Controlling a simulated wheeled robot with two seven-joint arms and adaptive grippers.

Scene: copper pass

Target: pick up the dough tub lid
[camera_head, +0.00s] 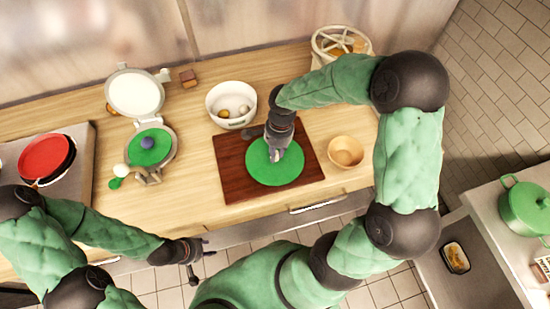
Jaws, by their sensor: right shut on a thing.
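The dough tub lid appears to be the flat green disc (278,175) over the dark brown board (231,185). My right gripper (277,154) reaches down from above and is shut on it at its upper middle part, hiding part of it. I cannot tell whether the lid touches the board or is slightly raised. A white tub (231,119) with several small round pieces in it stands open behind the board. My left gripper (200,259) is empty, with its fingers apart, in front of the counter's front edge.
A small tan bowl (346,152) stands right of the board. An open waffle-iron-like appliance (133,95) and a red pan (46,158) are on the left. A slatted round container (341,43) is at the back right. A green pot (526,207) stands on a separate counter.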

